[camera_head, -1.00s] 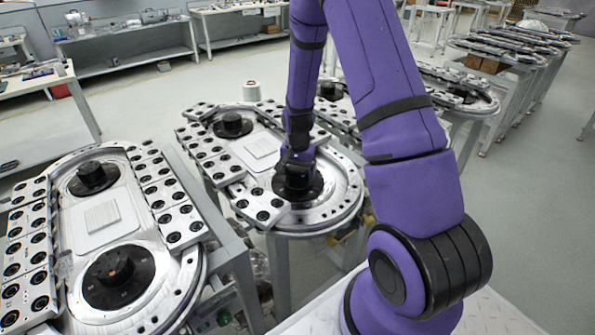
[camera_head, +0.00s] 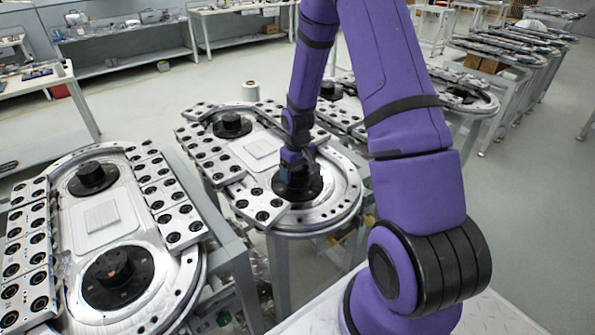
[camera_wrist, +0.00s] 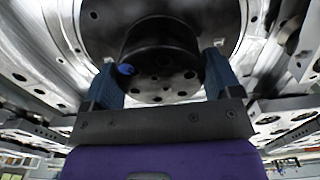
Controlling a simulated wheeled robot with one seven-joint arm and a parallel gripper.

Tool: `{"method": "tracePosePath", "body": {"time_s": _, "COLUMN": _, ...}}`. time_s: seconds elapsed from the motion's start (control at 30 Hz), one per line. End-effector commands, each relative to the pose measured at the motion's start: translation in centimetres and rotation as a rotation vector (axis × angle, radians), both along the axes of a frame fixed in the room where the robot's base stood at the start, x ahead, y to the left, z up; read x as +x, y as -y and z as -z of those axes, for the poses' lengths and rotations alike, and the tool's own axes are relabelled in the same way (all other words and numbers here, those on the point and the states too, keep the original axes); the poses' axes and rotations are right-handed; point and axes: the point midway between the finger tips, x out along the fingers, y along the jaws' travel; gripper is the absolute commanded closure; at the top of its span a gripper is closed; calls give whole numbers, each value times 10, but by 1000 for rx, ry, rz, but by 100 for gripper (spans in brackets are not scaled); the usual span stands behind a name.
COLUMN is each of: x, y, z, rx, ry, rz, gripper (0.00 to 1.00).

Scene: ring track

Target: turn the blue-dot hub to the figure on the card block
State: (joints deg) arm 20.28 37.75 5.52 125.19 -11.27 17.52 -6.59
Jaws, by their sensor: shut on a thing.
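The blue-dot hub (camera_head: 298,190) is a black round hub on the near end of the middle ring track (camera_head: 335,212). In the wrist view the hub (camera_wrist: 160,45) fills the upper middle, with a blue dot (camera_wrist: 126,69) on the left of its holed face. My gripper (camera_wrist: 160,72) has one blue finger on each side of the hub and is shut on it. In the head view my gripper (camera_head: 297,160) comes down on the hub from above and partly hides it. I cannot make out the card block or its figure in either view.
Another ring track (camera_head: 190,285) stands at the left, with black hubs at both ends. A second black hub (camera_head: 232,125) sits at the far end of the middle track. Silver plates with black holes line the tracks. Open floor lies at the right.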

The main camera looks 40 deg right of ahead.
Motion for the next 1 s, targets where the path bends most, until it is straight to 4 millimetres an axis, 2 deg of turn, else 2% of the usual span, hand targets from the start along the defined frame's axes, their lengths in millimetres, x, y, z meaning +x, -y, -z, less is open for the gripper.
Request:
{"method": "tracePosePath", "body": {"time_s": 0.6, "x": 1, "y": 1, "z": -1, "rx": -1, "ry": 2, "rz": -555, "gripper": 40}}
{"method": "tracePosePath", "body": {"time_s": 1.0, "x": 2, "y": 2, "z": -1, "rx": -2, "ry": 3, "rz": -757, "gripper": 40}}
